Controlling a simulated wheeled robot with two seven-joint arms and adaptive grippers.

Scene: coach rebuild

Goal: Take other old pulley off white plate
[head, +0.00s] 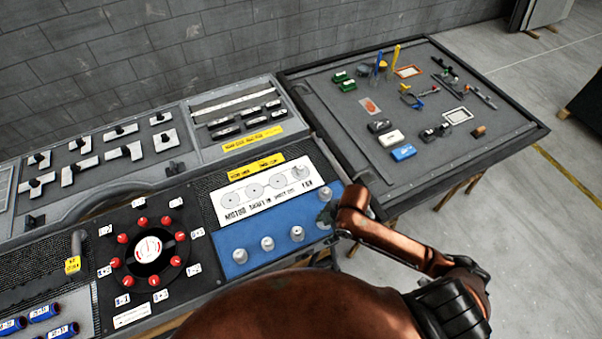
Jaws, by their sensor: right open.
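The white plate (263,207) lies at the middle of the bench, with printed circles and lettering along it. One grey pulley (300,173) stands on its right end, by the word FAN. The other circles look bare. On the blue mat (222,240) in front of the plate stand three pale pulleys, at the left (239,256), middle (267,243) and right (297,234). My right gripper (326,213) is open over the mat's right end, to the right of and nearer than the plate's pulley, apart from it. Its fingertips are small and hard to make out. My left gripper is out of view.
A dial panel with red knobs (148,248) lies left of the mat. Yellow labels (256,166) lie behind the plate. A dark table (345,135) with several small tools and parts stands at the right. Blue cylinders (44,313) lie at the lower left.

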